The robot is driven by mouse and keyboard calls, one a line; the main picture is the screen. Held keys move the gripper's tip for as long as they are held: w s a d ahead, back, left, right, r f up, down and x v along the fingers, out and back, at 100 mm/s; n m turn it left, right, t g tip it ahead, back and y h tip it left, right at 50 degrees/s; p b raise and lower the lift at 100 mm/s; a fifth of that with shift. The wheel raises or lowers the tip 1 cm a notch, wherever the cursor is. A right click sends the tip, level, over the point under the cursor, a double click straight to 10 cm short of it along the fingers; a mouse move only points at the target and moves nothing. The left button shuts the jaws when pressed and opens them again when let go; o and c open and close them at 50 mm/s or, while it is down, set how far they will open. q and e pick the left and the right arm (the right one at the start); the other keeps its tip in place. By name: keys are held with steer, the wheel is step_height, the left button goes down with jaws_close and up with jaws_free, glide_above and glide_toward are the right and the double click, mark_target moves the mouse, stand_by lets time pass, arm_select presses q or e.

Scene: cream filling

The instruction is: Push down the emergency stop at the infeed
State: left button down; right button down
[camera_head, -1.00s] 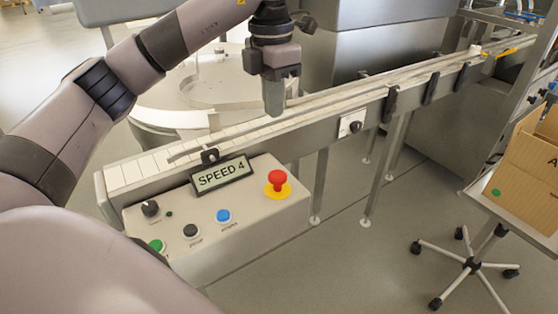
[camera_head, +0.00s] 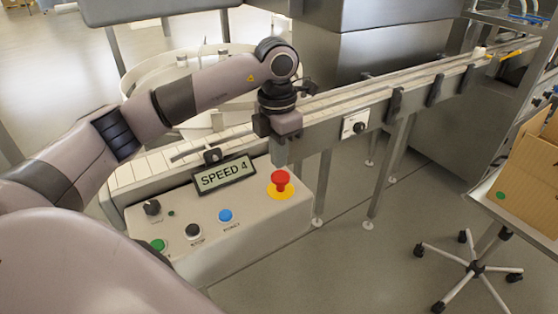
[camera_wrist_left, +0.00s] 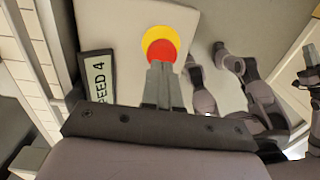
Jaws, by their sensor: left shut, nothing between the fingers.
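The emergency stop is a red mushroom button (camera_head: 281,178) on a yellow base, at the right end of the beige control box (camera_head: 250,216). My left gripper (camera_head: 278,158) points down, shut and empty, with its fingertips just behind and above the button in the head view. In the left wrist view the shut fingertips (camera_wrist_left: 160,68) lie at the lower edge of the red button (camera_wrist_left: 161,50), with yellow showing around its upper side. I cannot tell whether they touch.
The box also carries a "SPEED 4" display (camera_head: 224,175), a black knob (camera_head: 152,208), and green, black and blue (camera_head: 225,215) buttons. The conveyor (camera_head: 340,97) runs behind it. A cardboard box (camera_head: 532,165) stands on a wheeled stand at right.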

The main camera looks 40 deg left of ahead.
mark_target(279, 175)
arm_select(q)
steer(key=shift+f, duration=1.15)
steer(key=shift+f+b, duration=0.8)
steer(key=shift+f, duration=0.4)
steer(key=shift+s, duration=0.1)
